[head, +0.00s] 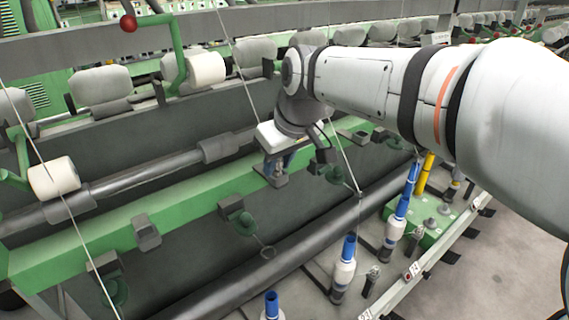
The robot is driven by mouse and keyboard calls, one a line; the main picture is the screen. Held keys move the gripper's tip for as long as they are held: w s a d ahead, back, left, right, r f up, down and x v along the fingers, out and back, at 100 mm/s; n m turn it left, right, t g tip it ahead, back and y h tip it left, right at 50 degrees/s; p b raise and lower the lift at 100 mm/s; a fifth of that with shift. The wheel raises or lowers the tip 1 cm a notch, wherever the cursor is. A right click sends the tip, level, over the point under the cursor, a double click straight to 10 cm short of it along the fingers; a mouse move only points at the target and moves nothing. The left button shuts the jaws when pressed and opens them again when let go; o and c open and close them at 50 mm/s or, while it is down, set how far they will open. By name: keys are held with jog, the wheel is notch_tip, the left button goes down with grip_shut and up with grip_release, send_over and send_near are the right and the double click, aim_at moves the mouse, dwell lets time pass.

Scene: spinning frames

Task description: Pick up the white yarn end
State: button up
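My gripper (298,160) hangs from the wrist in the middle of the head view, over the green rail. My wrist hides part of it, and I cannot tell how far its fingers are apart. A thin white yarn strand (346,161) runs down just right of my gripper to a small guide. Another white strand (232,50) comes from above and passes behind my wrist. A third strand (72,218) crosses the left side. I cannot make out a loose white yarn end; the area at my gripper is too small and partly hidden.
The green rail (178,217) and a dark roller (275,272) run diagonally below my gripper. Blue-topped bobbins (343,265) stand in a row at the lower right. White yarn rolls (53,178) sit along the left. A red ball knob (128,23) is at the upper left. Open floor (490,285) lies at the lower right.

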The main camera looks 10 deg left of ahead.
aim_at(279, 162)
jog(key=c, duration=0.4)
jog(key=shift+c, duration=0.2)
notch_tip(279, 162, up, 10)
dwell(0.4)
